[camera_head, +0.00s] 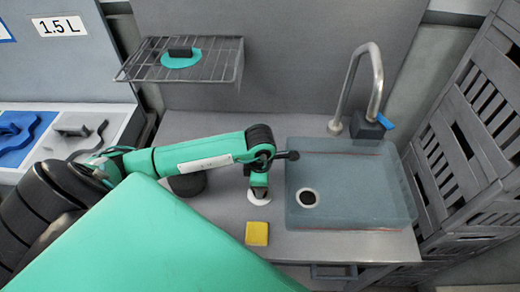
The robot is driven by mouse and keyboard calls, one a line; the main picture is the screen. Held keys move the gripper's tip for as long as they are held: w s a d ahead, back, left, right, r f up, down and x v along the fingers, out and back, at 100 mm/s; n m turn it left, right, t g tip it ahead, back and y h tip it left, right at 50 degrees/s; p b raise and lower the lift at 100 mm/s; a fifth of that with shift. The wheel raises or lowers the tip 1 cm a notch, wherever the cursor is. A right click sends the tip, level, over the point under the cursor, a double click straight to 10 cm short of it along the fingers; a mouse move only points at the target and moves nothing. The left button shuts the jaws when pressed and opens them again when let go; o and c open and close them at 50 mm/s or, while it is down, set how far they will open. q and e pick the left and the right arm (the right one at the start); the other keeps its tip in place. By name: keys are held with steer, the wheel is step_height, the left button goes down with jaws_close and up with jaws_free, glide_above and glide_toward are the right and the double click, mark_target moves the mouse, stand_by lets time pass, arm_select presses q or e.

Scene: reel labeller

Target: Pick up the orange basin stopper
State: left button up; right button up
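I cannot make out an orange stopper in this view. The grey-blue basin (350,222) sits in the counter at the right. Its round drain (308,198), a dark hole with a pale rim, shows uncovered. My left arm reaches in from the left across the counter, and its gripper (259,185) points down just left of the basin. A small white round thing (259,199) shows right below the gripper; whether they touch is unclear. The fingertips are too small and hidden to tell open from shut. My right gripper is not in view.
A yellow block (257,234) lies on the counter (225,215) near the gripper. A curved tap (377,75) with a blue lever stands behind the basin. A wire rack (190,62) hangs above the counter. Slatted grey crates (455,165) close off the right side.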

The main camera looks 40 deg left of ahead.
arm_select(q)
steer(key=shift+f, duration=0.4)
steer(key=shift+c, duration=0.4)
jaws_close()
steer(key=shift+r, duration=0.15)
